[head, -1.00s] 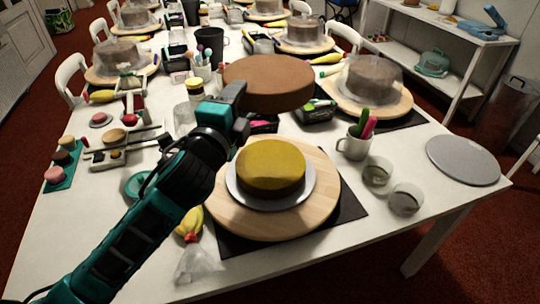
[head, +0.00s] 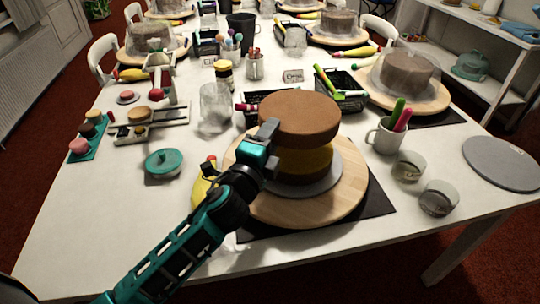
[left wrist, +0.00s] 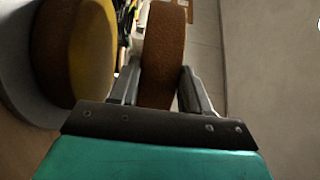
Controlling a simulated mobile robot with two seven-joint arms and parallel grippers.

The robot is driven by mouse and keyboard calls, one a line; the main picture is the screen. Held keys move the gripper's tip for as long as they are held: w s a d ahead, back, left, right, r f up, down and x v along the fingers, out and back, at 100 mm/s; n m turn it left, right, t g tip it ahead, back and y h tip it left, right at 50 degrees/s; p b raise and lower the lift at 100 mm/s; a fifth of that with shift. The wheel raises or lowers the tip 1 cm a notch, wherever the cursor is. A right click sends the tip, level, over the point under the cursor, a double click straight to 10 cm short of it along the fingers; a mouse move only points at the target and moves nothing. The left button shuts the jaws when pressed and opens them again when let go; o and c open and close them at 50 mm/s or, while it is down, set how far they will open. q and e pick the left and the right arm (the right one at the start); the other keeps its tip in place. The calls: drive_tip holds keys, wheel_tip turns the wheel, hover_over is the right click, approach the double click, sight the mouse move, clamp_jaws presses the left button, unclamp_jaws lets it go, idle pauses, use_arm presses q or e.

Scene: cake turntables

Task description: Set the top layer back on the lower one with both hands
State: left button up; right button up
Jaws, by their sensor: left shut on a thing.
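The top layer (head: 298,110), a brown round cake disc, hangs over the lower layer (head: 318,160), which has a yellow top and brown side. The lower layer sits on a grey round board on a wooden turntable (head: 258,207). My left gripper (head: 270,141) is shut on the near left edge of the top layer. In the left wrist view, the top layer (left wrist: 165,45) stands between the fingers of the gripper (left wrist: 160,90), with a gap between it and the lower layer (left wrist: 95,45). The right gripper is not in view.
A mug with pens (head: 388,138) and two clear cups (head: 437,198) stand right of the turntable. Black baskets (head: 345,92) stand behind it. A yellow piping bag (head: 203,190) and a teal lid (head: 166,163) lie to the left. A grey disc (head: 503,163) lies far right.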

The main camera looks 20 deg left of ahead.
use_arm(q)
wheel_tip(320, 180, down, 4)
drive_tip(key=shift+r+b, duration=0.15)
drive_tip(key=shift+b, duration=0.6)
drive_tip(key=shift+f+b, duration=0.45)
drive_tip(key=shift+f, duration=0.1)
drive_tip(key=o, duration=1.4)
drive_tip(key=shift+s+f, duration=0.1)
drive_tip(key=shift+c, duration=0.2)
